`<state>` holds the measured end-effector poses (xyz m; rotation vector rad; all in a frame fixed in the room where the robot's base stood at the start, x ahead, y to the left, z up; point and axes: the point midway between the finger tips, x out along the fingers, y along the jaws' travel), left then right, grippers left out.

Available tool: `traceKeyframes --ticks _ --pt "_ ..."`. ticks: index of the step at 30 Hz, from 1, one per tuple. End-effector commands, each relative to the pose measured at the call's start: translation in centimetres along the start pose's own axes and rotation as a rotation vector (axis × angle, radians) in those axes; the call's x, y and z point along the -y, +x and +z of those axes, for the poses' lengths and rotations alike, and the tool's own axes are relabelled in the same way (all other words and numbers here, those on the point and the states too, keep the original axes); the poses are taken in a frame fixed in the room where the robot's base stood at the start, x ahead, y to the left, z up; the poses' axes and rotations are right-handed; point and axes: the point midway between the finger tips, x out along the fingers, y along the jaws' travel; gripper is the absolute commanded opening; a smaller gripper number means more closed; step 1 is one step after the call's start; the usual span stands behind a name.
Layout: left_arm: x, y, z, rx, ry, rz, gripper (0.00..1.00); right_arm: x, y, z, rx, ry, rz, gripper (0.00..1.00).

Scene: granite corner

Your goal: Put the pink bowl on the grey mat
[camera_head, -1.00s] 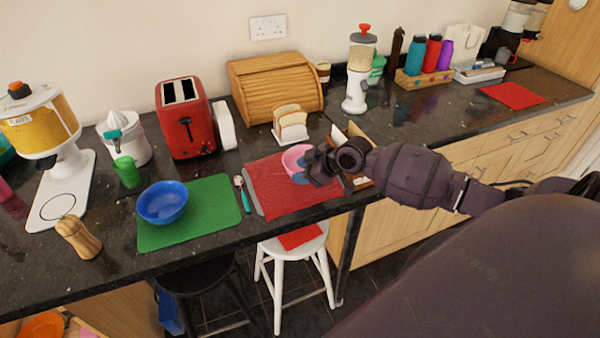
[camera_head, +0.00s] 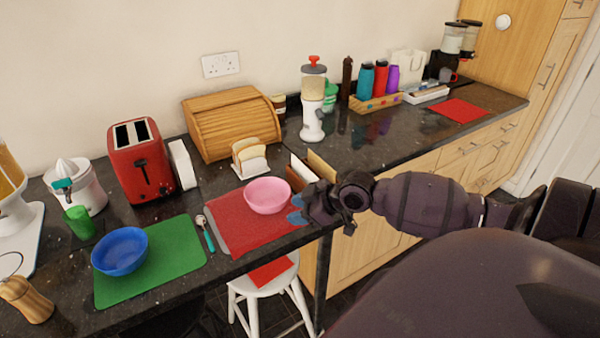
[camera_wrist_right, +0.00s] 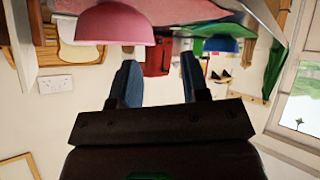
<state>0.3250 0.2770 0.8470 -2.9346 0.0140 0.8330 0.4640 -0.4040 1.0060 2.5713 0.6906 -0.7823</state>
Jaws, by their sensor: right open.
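The pink bowl (camera_head: 268,195) stands upright on the red mat (camera_head: 240,229) near the counter's front edge. A narrow grey strip (camera_head: 214,224) shows along the red mat's left edge; I cannot tell whether it is the grey mat. No other grey mat is clear. My right gripper (camera_head: 297,210) is open and empty, just right of the bowl, with a small gap between its blue fingertips and the rim. In the right wrist view, which is upside down, the bowl (camera_wrist_right: 115,24) lies beyond the spread fingers (camera_wrist_right: 158,75). My left gripper is not in view.
A blue bowl (camera_head: 119,252) sits on a green mat (camera_head: 168,262), with a spoon (camera_head: 205,232) between the mats. A bread stand (camera_head: 250,160) and bread box (camera_head: 232,122) are behind the pink bowl. Another red mat (camera_head: 460,111) lies far right. A white stool (camera_head: 262,290) stands below.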

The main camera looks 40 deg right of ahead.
Motion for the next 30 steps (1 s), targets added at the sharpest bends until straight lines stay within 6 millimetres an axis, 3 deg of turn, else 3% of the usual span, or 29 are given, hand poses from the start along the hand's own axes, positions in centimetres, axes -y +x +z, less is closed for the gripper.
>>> traceKeyframes --ticks 3,15,24,30 --pt "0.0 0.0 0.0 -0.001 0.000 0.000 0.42 3.1 1.4 3.0 -0.015 0.070 0.041 0.42" --pt "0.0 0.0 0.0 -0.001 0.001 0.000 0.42 12.5 3.5 9.4 -0.036 0.254 0.206 0.42" --pt "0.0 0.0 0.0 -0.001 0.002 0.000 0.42 19.2 3.8 11.9 -0.024 0.375 0.346 0.42" --pt "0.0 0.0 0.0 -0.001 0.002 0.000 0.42 20.9 3.7 12.3 -0.017 0.403 0.389 0.42"
